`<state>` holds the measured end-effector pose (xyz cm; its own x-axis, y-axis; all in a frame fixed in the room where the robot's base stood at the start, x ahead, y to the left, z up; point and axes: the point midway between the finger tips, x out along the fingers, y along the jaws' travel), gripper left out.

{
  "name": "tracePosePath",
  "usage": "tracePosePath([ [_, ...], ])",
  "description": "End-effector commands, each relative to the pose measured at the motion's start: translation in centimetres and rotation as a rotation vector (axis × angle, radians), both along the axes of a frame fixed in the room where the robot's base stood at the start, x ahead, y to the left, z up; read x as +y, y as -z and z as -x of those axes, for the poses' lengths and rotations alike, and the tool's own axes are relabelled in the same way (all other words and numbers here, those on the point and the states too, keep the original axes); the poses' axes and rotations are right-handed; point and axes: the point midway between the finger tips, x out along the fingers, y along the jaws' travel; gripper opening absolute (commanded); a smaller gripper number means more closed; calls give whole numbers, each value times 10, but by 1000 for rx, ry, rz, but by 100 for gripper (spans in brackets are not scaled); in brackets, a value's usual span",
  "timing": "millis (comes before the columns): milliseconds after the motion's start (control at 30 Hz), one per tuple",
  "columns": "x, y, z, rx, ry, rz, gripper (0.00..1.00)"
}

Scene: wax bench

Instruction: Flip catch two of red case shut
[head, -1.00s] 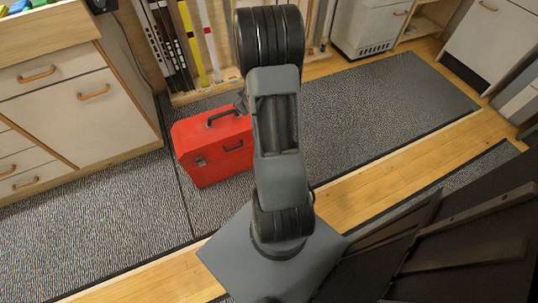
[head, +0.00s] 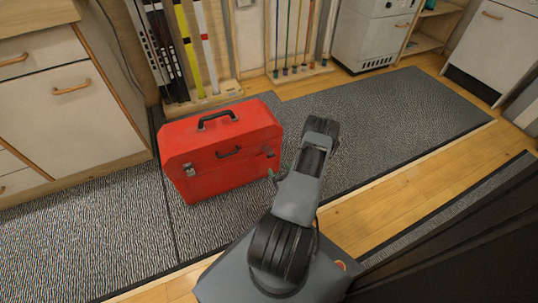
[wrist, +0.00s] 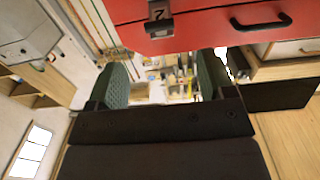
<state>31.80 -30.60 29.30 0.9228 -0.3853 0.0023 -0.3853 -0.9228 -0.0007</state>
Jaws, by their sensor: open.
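The red case (head: 222,165) stands upright on the grey mat, its lid down and a black carry handle (head: 217,118) on top. Its front has a second black handle (head: 228,152), a left catch (head: 189,170) and a dark right catch (head: 268,153). In the wrist view, the red case (wrist: 215,22) fills the top edge, with a catch (wrist: 158,20) bearing a dark mark like a numeral, beside the front handle (wrist: 262,22). My gripper (wrist: 162,75) is open and empty, its green-padded fingers apart, below that catch in the picture. In the head view my arm mostly hides it. I cannot tell how far each catch is turned.
Drawer cabinets (head: 75,110) stand left of the case. A rack of long strips (head: 180,50) and a rack of thin coloured rods (head: 300,40) stand behind it. A white appliance (head: 372,35) is at the back. The mat (head: 400,110) to the right is clear.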

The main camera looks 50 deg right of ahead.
Motion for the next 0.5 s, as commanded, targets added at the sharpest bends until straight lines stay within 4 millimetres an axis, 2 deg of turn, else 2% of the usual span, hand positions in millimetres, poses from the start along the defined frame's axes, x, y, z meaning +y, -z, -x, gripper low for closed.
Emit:
tracePosePath([
  [33, -3, 2, -11, -1, -6, 5, 76],
  [300, -23, 2, -59, -1, -6, 4, 76],
  [500, -35, 2, -86, 1, -4, 2, 76],
])
